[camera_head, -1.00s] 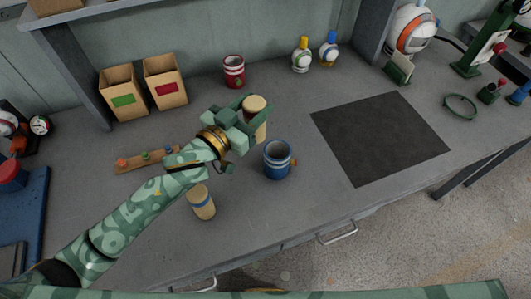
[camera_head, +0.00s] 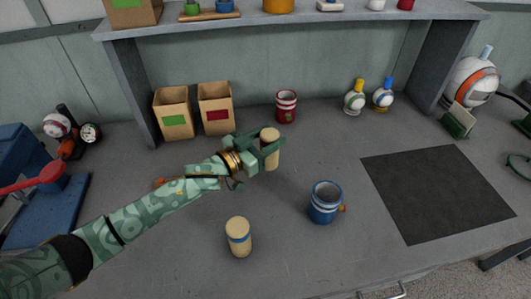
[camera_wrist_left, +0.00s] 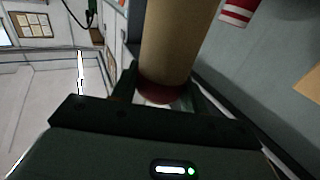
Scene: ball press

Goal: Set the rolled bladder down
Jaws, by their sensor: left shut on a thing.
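My left gripper (camera_head: 266,149) is shut on a tan rolled bladder (camera_head: 270,135), held upright over the rear middle of the bench. Whether its bottom end touches the bench cannot be told. In the left wrist view the held bladder (camera_wrist_left: 178,45) is a tan cylinder with a red band near the jaws. A second tan roll (camera_head: 238,236) with a blue band stands on the bench in front of my left forearm. My right gripper is not in view.
A blue mug (camera_head: 325,203) stands right of the gripper. A red striped cup (camera_head: 286,106) and two cardboard boxes (camera_head: 215,108) stand behind. A dark mat (camera_head: 437,194) lies right. A low rack is mostly hidden behind my arm.

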